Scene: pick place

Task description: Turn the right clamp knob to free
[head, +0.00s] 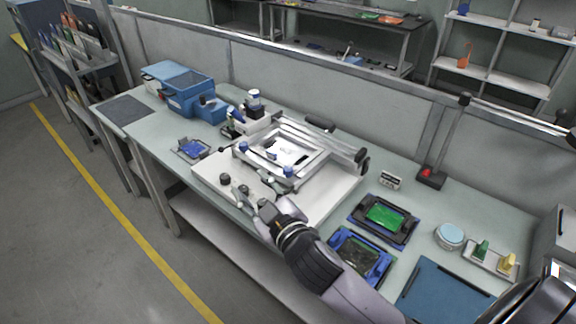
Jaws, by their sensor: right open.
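A stencil-printer-like fixture with a white base plate (330,195) stands on the bench and carries a raised light frame (312,143). A blue knob (288,171) sits at the frame's front right corner, and another blue knob (243,147) sits at its left. I take the right one for the right clamp knob. Which way it is turned is too small to tell. My right gripper (254,191) is open over the front edge of the base plate, in front of and left of the right knob, apart from it. My left gripper is out of view.
A dark round knob (225,178) stands on the plate near my gripper. To the right lie a green board in a black holder (383,216), a blue-edged holder (357,257), a round light-blue tub (449,236) and a blue mat (443,292).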

